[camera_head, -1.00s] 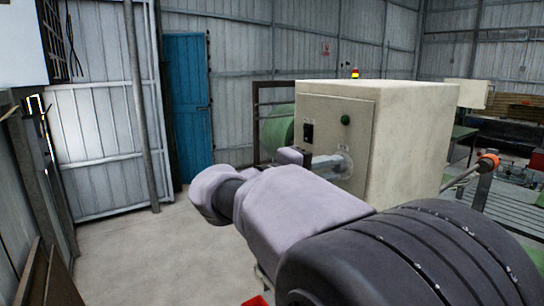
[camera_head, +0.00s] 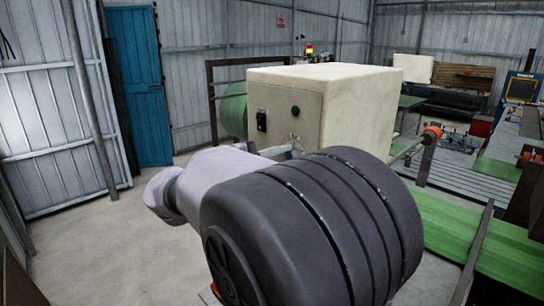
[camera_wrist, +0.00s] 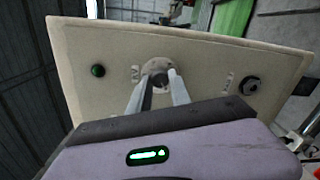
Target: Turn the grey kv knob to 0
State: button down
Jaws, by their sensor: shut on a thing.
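The cream control cabinet (camera_head: 345,100) stands ahead in the head view. In the wrist view, the grey kv knob (camera_wrist: 160,82) sits on a round pale dial plate on the cabinet's panel (camera_wrist: 205,60). My gripper (camera_wrist: 161,78) is shut on this knob, with one pale finger on each side. The fingers partly hide the knob, and its pointer and scale cannot be read. In the head view my gripper (camera_head: 285,150) reaches the panel's lower right, and my arm hides part of it.
A green button (camera_head: 295,110) and a black switch (camera_head: 262,121) are on the same panel, both clear of my fingers; in the wrist view they show as the green button (camera_wrist: 97,71) and black switch (camera_wrist: 250,86). Open floor (camera_head: 95,235) lies to the left.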

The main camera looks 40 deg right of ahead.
jog(key=c, duration=1.2)
grip_release()
jog(key=a, duration=1.1)
jog(key=s+a+p, duration=0.1)
jog(key=a, duration=0.5)
jog(key=shift+a+r, duration=0.25)
jog(key=shift+r, duration=0.05)
